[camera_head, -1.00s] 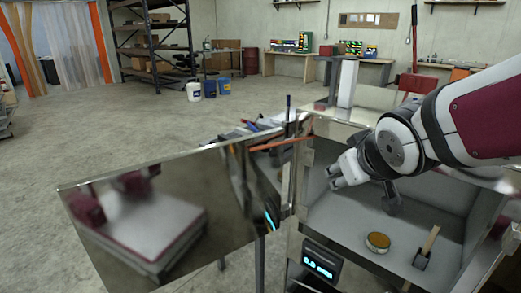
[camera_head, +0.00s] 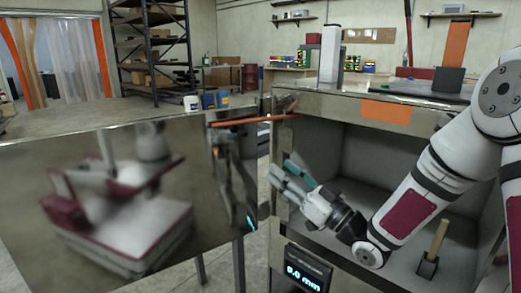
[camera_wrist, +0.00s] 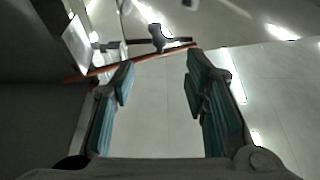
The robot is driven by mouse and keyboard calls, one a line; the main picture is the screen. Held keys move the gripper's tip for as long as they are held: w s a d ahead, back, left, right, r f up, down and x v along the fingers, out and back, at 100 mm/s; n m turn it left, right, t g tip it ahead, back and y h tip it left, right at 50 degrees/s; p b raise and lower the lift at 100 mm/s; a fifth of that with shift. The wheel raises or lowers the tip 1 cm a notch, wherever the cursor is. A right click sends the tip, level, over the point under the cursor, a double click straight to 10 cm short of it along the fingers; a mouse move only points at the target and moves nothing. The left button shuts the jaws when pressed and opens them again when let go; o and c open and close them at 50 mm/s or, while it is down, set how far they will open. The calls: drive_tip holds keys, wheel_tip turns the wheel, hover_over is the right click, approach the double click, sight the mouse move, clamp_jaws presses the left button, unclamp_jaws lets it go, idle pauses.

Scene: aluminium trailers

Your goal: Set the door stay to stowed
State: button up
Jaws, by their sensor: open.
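The door stay looks to be the thin orange-red rod (camera_head: 252,119) at the top, running between the open mirror-like door (camera_head: 110,200) on the left and the cabinet's front edge. In the wrist view the rod (camera_wrist: 122,66) crosses beyond my fingertips, with a dark fitting (camera_wrist: 157,38) near it. My gripper (camera_head: 284,178) is open and empty, below the rod's right end, in front of the cabinet opening. The wrist view shows both teal fingers spread apart (camera_wrist: 160,72). I cannot tell how the rod's ends are fixed.
The open metal cabinet (camera_head: 368,165) holds a wooden-handled tool (camera_head: 433,248) in a dark holder. A display (camera_head: 305,270) reading 0.0 mm sits below the opening. A white upright block (camera_head: 329,55) and an orange panel (camera_head: 452,45) stand on top. Buckets (camera_head: 208,101) are far behind.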

drive_tip(key=b+x, duration=0.1)
drive_tip(key=x, duration=1.2)
drive_tip(key=shift+w+a+r, duration=0.15)
drive_tip(key=shift+r, duration=0.15)
drive_tip(key=shift+c, duration=0.5)
clamp_jaws()
